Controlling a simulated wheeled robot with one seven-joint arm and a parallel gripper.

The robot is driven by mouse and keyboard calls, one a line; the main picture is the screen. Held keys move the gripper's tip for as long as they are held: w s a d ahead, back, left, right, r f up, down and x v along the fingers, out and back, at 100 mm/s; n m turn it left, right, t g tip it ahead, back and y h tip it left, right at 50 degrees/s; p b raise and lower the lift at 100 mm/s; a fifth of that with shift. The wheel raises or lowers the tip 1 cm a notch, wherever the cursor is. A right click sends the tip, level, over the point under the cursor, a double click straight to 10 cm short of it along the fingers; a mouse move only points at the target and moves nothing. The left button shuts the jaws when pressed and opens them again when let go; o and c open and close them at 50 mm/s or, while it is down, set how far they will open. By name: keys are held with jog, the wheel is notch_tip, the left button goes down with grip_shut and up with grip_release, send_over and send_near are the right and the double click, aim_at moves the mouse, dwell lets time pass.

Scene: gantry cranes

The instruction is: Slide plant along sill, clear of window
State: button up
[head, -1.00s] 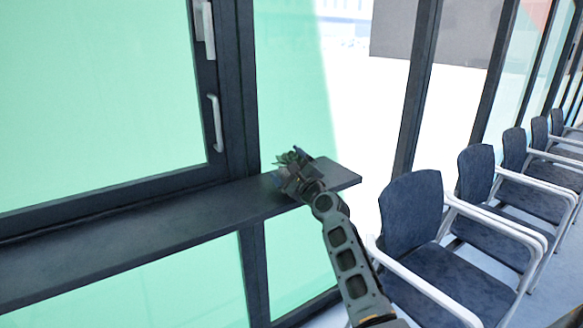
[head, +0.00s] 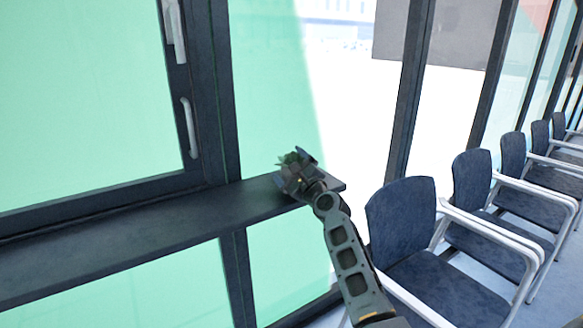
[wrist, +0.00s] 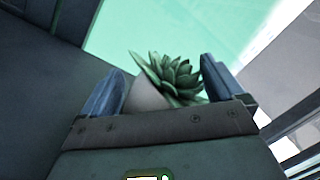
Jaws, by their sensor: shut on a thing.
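The plant (head: 291,158) is a small green succulent near the right end of the dark window sill (head: 150,226). In the wrist view the plant (wrist: 176,80) shows pointed leaves and part of a pale pot (wrist: 148,98). My gripper (head: 297,170) is shut on the plant's pot, with one blue-grey finger on each side in the wrist view. The pot's lower part is hidden behind my gripper. The window (head: 85,105) with its dark frame and white handle (head: 189,128) is to the left of the plant.
A row of dark blue chairs with white armrests stands to the right; the nearest chair (head: 402,222) is close to the sill's right end. The sill left of the plant is bare. A little sill shows right of my gripper.

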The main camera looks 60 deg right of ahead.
jog(key=shift+f, duration=0.15)
jog(key=o, duration=0.9)
jog(key=shift+s, duration=0.1)
jog(key=v, duration=0.7)
jog(key=shift+s, duration=0.3)
jog(key=shift+s+a, duration=0.1)
jog(key=shift+a, duration=0.05)
